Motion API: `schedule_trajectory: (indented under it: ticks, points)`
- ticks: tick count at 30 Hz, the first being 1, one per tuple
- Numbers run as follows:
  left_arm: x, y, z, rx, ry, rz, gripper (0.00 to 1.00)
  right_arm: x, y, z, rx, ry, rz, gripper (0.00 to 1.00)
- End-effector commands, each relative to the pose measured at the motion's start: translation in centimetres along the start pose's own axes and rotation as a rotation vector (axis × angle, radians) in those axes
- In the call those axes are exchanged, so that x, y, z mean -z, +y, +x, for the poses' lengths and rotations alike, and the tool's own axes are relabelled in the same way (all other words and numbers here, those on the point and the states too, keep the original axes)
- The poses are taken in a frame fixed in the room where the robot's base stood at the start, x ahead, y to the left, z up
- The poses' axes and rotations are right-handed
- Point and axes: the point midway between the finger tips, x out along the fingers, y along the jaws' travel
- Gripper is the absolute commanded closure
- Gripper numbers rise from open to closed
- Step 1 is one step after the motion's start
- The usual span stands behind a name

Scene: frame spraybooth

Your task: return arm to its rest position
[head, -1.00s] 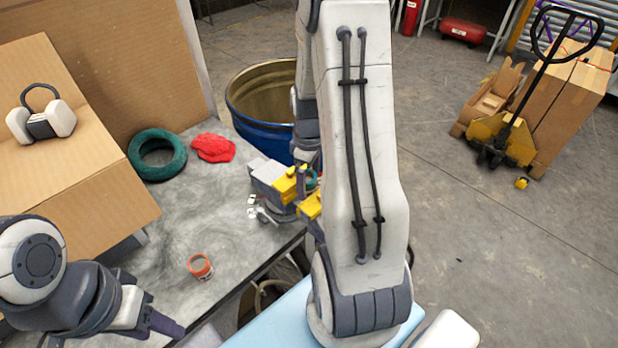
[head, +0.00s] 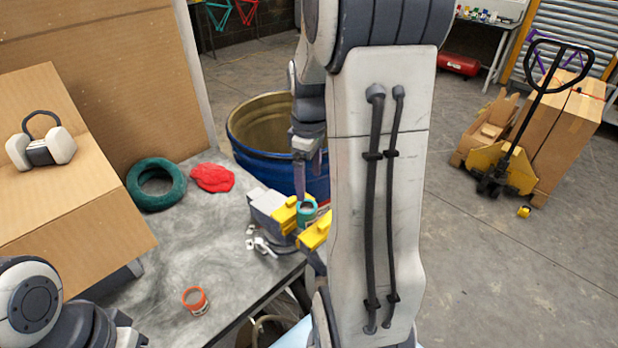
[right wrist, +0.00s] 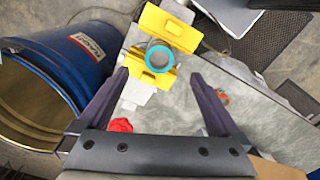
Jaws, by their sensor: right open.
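My right arm fills the middle of the head view, bent upward. Its gripper (head: 303,180) hangs above the vise, fingers down, partly behind the arm. In the right wrist view the right gripper (right wrist: 160,77) is open, with nothing between its fingers. Below it, a teal-rimmed can (right wrist: 159,57) stands between the yellow vise jaws (right wrist: 168,25), apart from the fingers. The can also shows in the head view (head: 307,212). My left arm shows at the lower left of the head view; its gripper is out of frame.
A blue drum (head: 275,165) stands beside the grey table (head: 215,255). A cardboard structure (head: 60,220) stands left. A pallet jack (head: 505,170) stands right on open floor.

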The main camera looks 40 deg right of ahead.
Motion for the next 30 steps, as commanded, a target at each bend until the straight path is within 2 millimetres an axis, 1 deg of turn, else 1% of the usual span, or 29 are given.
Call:
schedule_trajectory:
  ticks: [14,17,20,23,24,26,27,29,30]
  points:
    - [0.0,0.0,0.0,0.0,0.0,0.0,0.5,0.1,0.0,-0.1,-0.001,0.001,-0.001,0.01]
    - [0.0,0.0,0.2,0.0,0.0,0.0,0.5,0.9,-1.1,-0.1,-0.002,0.004,-0.01,0.01]
    - [0.0,-0.1,0.6,0.0,0.0,0.0,0.5,2.9,-4.2,0.0,-0.002,0.012,-0.032,0.01]
    - [-0.1,-0.1,1.2,0.0,0.0,0.001,0.5,5.2,-9.4,0.2,0.001,0.024,-0.062,0.01]
    - [-0.1,-0.1,1.5,0.0,0.0,0.001,0.5,5.9,-11.8,0.3,0.004,0.029,-0.074,0.01]
    - [-0.1,-0.1,1.9,0.0,0.0,0.001,0.5,6.5,-15.3,0.5,0.008,0.036,-0.09,0.01]
    - [-0.1,-0.2,2.1,0.0,0.0,0.001,0.5,6.7,-17.7,0.6,0.013,0.041,-0.099,0.01]
    - [-0.1,-0.2,2.5,0.0,0.0,0.001,0.5,6.5,-21.1,1.0,0.022,0.045,-0.115,0.01]
    - [-0.1,-0.2,2.7,0.0,0.0,0.001,0.5,6.1,-23.2,1.2,0.027,0.047,-0.125,0.01]
